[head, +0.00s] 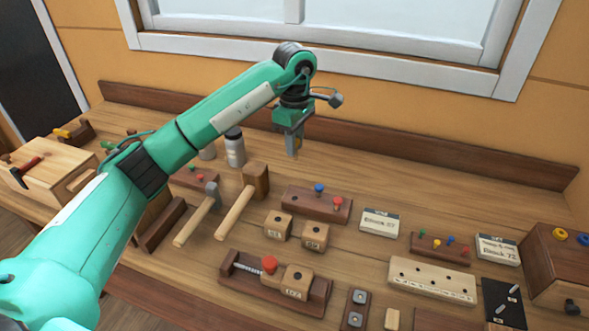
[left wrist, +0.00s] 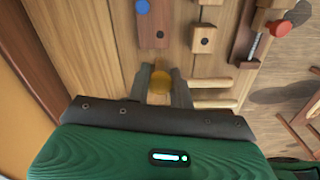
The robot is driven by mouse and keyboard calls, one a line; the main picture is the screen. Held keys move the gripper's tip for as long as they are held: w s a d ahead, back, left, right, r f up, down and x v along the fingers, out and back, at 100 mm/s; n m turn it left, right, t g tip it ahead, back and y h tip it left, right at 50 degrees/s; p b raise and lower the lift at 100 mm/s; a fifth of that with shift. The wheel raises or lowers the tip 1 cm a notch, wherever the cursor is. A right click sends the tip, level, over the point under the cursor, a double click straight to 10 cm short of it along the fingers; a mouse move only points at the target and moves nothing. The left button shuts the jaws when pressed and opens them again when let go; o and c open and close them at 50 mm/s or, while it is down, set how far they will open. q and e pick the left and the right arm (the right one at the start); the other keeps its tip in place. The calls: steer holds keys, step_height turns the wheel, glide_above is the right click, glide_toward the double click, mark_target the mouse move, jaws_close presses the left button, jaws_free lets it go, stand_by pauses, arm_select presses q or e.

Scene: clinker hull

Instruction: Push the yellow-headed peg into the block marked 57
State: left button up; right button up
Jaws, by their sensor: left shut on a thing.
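My left gripper (head: 293,145) is up in the air over the back of the bench, above the mallets. Two small wooden blocks (head: 278,225) (head: 315,235) stand on the bench in front of the dark peg rack, and a third block (head: 297,281) sits in a red-knobbed vise (head: 240,275). Their numbers are too small to read surely. The peg is apart from all blocks. My right gripper is not in view.
The dark rack (head: 300,203) holds a blue and a red peg. Two mallets (head: 242,205) (head: 198,220) lie left of the blocks. Small cards (head: 380,223) (head: 497,249), another peg rack (head: 425,247) and a pale holed board (head: 432,281) are at right. Bare bench lies behind the rack.

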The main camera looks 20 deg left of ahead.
arm_select(q)
step_height(320, 180, up, 2)
steer(key=shift+r, duration=0.6)
steer(key=shift+s+d+r, duration=0.1)
steer(key=shift+s, duration=0.1)
steer(key=s+d+f+m+p, duration=0.2)
steer(key=s+d+m+p, duration=0.15)
steer(key=s, duration=0.45)
steer(key=s+d+f+m+p, duration=0.2)
steer(key=s+m+p, duration=0.25)
steer(key=s, duration=0.25)
steer(key=s+d+f+m+p, duration=0.25)
steer(key=s+m+p, duration=0.2)
steer(key=s, duration=0.35)
step_height(320, 180, down, 6)
steer(key=b, duration=0.1)
steer(key=shift+s, duration=0.4)
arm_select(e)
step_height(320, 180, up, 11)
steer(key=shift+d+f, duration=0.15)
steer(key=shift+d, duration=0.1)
arm_select(q)
steer(key=shift+f+n+b, duration=0.2)
steer(key=shift+n+b, duration=0.05)
steer(key=shift+b, duration=0.2)
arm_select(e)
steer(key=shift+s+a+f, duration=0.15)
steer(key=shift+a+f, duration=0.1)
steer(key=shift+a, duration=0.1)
